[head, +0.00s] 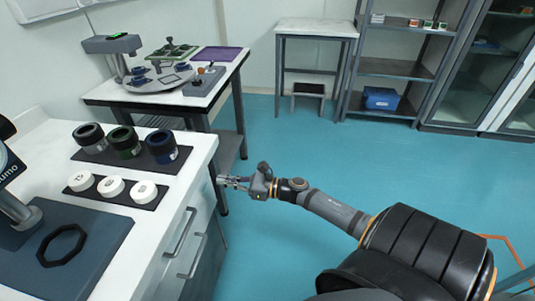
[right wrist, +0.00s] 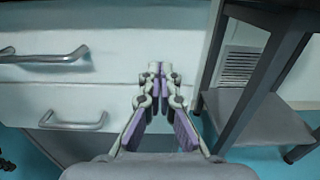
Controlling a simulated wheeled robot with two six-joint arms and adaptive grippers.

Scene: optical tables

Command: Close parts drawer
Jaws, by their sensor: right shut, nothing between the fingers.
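The parts drawers are white fronts in the cabinet under the left white worktop. In the head view the upper handle (head: 180,232) and lower handle (head: 192,256) show at a steep angle. In the right wrist view the upper drawer front (right wrist: 110,60) and lower drawer front (right wrist: 115,100) fill the left half, with bar handles. I cannot tell how far either stands out. My right gripper (head: 222,182) is shut and empty, beside the cabinet's far end. In the right wrist view its fingertips (right wrist: 157,68) overlap the drawer fronts, right of the handles; contact is unclear. My left gripper is not in view.
The worktop (head: 205,150) carries dark cylinders, white discs and a blue-grey base. A dark-legged table (head: 240,62) with instruments stands behind; its leg and lower shelf (right wrist: 270,118) are close right of my right gripper. The teal floor (head: 300,140) to the right is clear.

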